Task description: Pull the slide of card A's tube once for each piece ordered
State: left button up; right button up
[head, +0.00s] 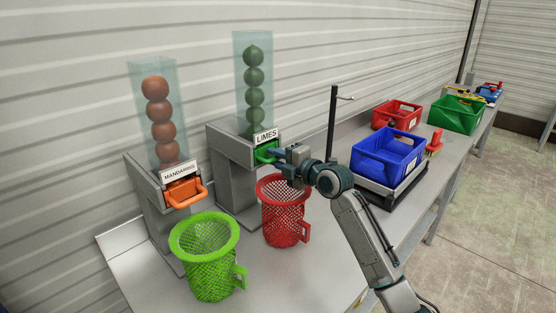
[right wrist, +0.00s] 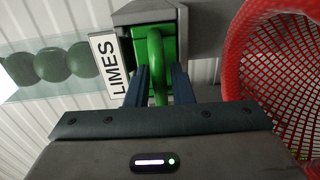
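The limes tube (head: 254,85) is clear and holds a stack of green limes over a grey stand; its LIMES label (right wrist: 110,65) also shows in the right wrist view. Its green slide handle (right wrist: 156,65) is between the fingers of my right gripper (head: 277,156), which look closed on it. The mandarins tube (head: 157,115) holds orange fruit, with an orange slide handle (head: 187,193) below, free of any gripper. I see no order card that I can read. My left gripper is out of view.
A red mesh basket (head: 284,220) stands under the limes slide, close by my right gripper. A green mesh basket (head: 207,255) stands under the mandarins slide. A blue crate (head: 388,155), a red crate (head: 397,114) and a green crate (head: 457,113) stand farther right. A thin dark post (head: 332,120) rises behind my arm.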

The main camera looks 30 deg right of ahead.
grip_shut()
jog(key=v, duration=1)
jog(key=shift+s+d+f+b, duration=0.15)
jog(key=shift+s+f+b, duration=0.15)
jog(key=shift+s+b, duration=0.1)
jog(key=shift+w, duration=0.1)
dwell(0.5)
